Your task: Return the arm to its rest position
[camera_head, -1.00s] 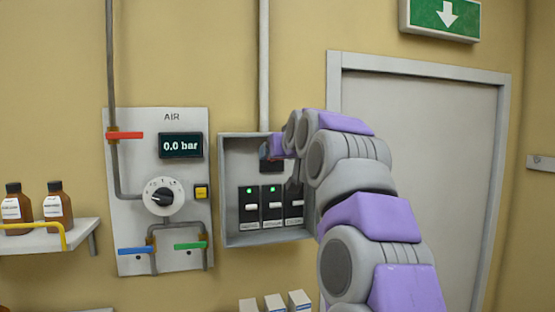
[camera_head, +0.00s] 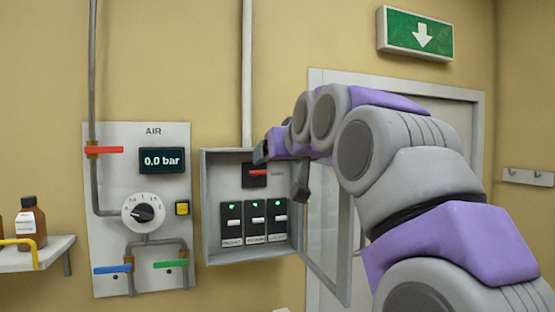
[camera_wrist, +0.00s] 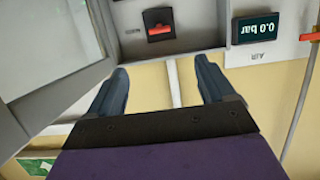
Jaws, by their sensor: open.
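My gripper (camera_head: 280,168) is at the upper right front of the grey switch box (camera_head: 203,210) on the wall. It is open, with nothing between its two dark fingers, as the wrist view (camera_wrist: 163,70) shows. My arm reaches in from the lower right and is bent at its joints. The box's glazed door (camera_head: 325,250) stands open to the right, close to my gripper and partly behind my arm. The box holds a red-handled main switch (camera_head: 257,173) and several smaller switches (camera_head: 254,220) with lit green lamps. The red handle lies horizontal.
To the left is the AIR panel (camera_head: 110,240), with a display (camera_head: 163,160) reading 0.0 bar, a dial (camera_head: 143,211) and coloured valve levers. A shelf (camera_head: 40,258) holds brown bottles. A grey door (camera_head: 420,98) is behind my arm, under a green exit sign (camera_head: 415,34).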

